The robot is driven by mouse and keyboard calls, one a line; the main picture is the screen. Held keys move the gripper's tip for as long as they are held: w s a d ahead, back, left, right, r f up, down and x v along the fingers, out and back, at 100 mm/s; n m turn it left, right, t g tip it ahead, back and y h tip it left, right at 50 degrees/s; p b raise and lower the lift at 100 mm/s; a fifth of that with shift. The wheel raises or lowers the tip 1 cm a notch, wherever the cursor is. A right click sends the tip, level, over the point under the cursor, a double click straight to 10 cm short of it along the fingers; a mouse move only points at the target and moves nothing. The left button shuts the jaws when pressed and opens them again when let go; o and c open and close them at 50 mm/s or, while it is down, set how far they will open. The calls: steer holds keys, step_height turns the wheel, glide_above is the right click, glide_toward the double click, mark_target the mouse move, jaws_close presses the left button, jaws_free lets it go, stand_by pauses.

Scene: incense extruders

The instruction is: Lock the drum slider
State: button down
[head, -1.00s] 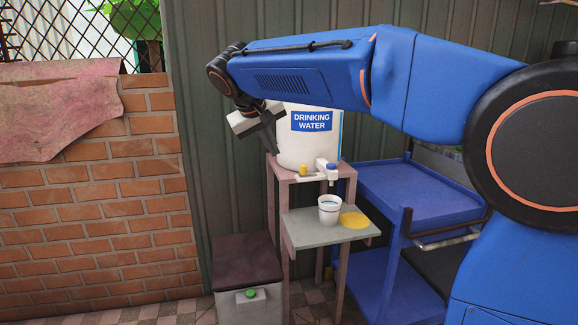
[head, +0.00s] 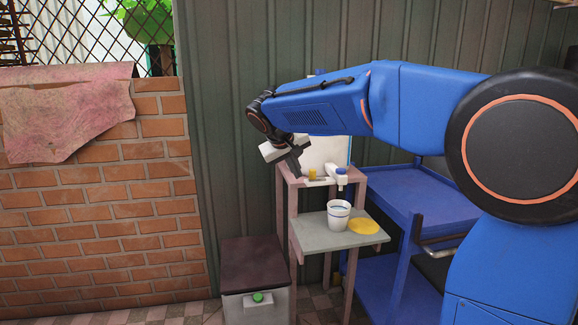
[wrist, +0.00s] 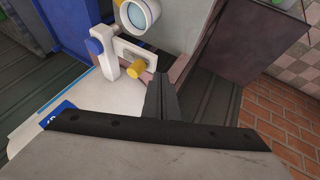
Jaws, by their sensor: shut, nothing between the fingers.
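The white water drum (head: 335,150) stands on a pinkish stand, partly hidden behind my arm. On its lower front is a white slider plate (wrist: 131,52) with a yellow knob (head: 311,174). The yellow knob also shows in the wrist view (wrist: 134,70). To one side of it is a white tap with a blue knob (head: 341,171); it also shows in the wrist view (wrist: 95,46). My gripper (head: 297,172) is shut and empty. Its fingertips (wrist: 160,76) are close beside the yellow knob; whether they touch it I cannot tell.
A white cup (head: 338,218) and a yellow disc (head: 363,227) sit on the lower shelf (head: 312,238) below the tap. A blue cart (head: 410,195) stands to the right. A dark-lidded box (head: 253,263) is at lower left, near a brick wall (head: 100,230).

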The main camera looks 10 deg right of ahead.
steer(key=shift+w+d, duration=0.25)
steer(key=shift+d, duration=1)
steer(key=shift+d, duration=1.75)
